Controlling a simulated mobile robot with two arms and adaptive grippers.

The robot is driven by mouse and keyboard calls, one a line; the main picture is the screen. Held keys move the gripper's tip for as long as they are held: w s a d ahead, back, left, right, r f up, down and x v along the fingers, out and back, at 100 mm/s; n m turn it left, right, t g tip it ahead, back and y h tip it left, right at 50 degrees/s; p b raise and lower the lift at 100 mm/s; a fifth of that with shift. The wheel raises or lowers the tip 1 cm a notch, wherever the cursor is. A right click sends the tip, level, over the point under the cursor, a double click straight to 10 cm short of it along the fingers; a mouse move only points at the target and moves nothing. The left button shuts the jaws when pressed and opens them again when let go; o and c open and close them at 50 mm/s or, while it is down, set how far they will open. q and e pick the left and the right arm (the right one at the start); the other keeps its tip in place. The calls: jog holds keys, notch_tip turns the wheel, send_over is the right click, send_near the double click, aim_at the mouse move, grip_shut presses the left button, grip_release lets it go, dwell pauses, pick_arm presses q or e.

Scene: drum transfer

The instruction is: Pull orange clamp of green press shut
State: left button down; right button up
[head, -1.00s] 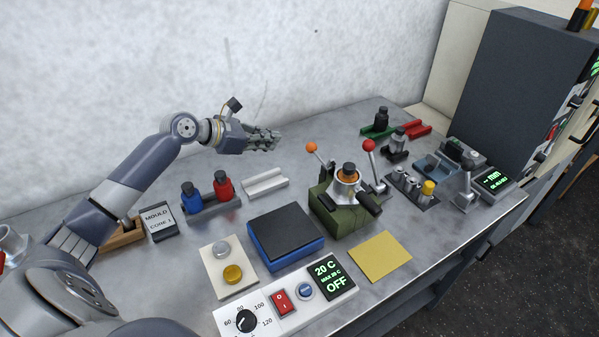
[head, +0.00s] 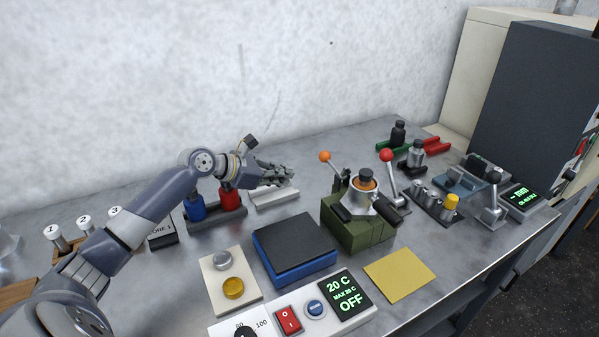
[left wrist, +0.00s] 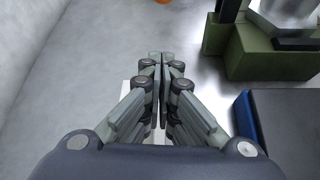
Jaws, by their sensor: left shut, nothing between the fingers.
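The green press (head: 357,233) stands in the middle of the table with a silver part capped in black and orange on top. Its orange-knobbed clamp lever (head: 325,157) stands up at the press's left rear, tilted left. A small orange piece of it (left wrist: 163,1) seems to show at the top edge in the left wrist view. My left gripper (head: 291,177) is shut and empty, left of the clamp and apart from it, over the white rail. In the left wrist view its fingertips (left wrist: 161,56) meet. The press (left wrist: 265,58) is at upper right there. My right gripper is not in view.
A red-knobbed lever (head: 387,156) stands right of the press. A blue box (head: 293,265) with a dark top lies front left. Blue (head: 191,208) and red (head: 229,200) bottles stand under my left forearm. A yellow sheet (head: 399,275) lies in front. Bare table shows behind the press.

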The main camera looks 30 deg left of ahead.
pick_arm(q)
jog(key=x, duration=0.9)
jog(key=shift+w+d, duration=0.1)
jog(key=shift+w, duration=0.1)
jog(key=r, duration=0.1)
jog(key=r+p, duration=0.1)
jog(key=r, duration=0.1)
jog(key=shift+w+d, duration=0.2)
jog(key=shift+d, duration=0.15)
jog(key=shift+d+r+p, duration=0.1)
jog(key=shift+r+p, duration=0.2)
jog(key=shift+r, duration=0.1)
